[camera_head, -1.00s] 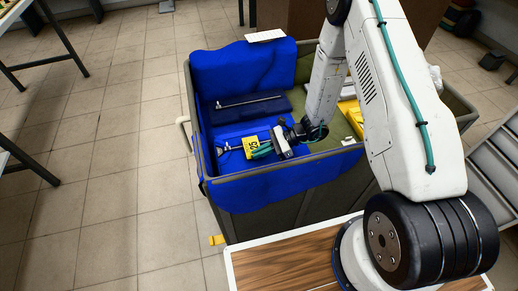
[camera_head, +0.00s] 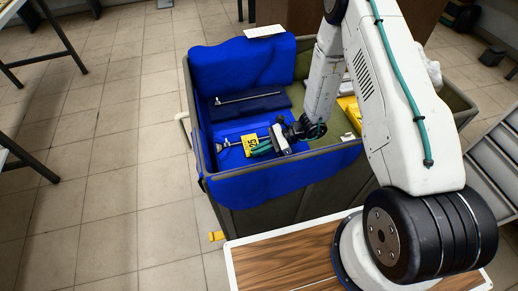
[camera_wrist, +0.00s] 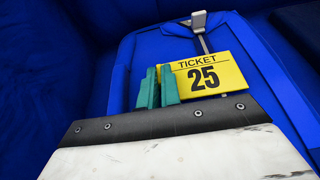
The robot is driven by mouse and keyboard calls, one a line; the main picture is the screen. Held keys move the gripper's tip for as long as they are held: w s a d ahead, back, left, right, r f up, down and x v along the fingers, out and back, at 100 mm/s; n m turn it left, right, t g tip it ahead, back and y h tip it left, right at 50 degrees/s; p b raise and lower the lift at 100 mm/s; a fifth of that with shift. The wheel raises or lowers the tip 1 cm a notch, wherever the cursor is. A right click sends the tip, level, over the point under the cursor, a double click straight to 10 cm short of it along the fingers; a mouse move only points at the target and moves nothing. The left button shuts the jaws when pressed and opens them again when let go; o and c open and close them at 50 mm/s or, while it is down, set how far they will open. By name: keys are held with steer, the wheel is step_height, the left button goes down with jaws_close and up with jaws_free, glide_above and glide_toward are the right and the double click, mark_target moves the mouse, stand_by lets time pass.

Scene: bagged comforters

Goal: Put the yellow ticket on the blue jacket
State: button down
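The yellow ticket (camera_head: 249,146), marked 25, is at the near left inside the cart. In the wrist view the ticket (camera_wrist: 212,75) reads "TICKET 25" and sits slightly tilted over the bright blue jacket (camera_wrist: 131,62). The jacket also shows in the head view (camera_head: 229,157), lying flat with a metal hanger hook. My gripper (camera_head: 264,148) is low over the jacket. Its green fingertips (camera_wrist: 157,86) are close together on the ticket's left edge. I cannot tell whether the ticket's lower edge touches the jacket.
A dark navy folded item (camera_head: 251,104) with a hanger lies behind the jacket. Blue cloth drapes over the walls of the cart (camera_head: 290,201). A white sheet (camera_head: 264,31) lies on the back rim, and a yellow item (camera_head: 350,109) is at the right. Open floor lies left.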

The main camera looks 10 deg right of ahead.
steer(key=shift+f, duration=0.25)
steer(key=c, duration=0.9)
jaws_free()
steer(key=shift+d+r, duration=2)
steer(key=shift+d, duration=0.3)
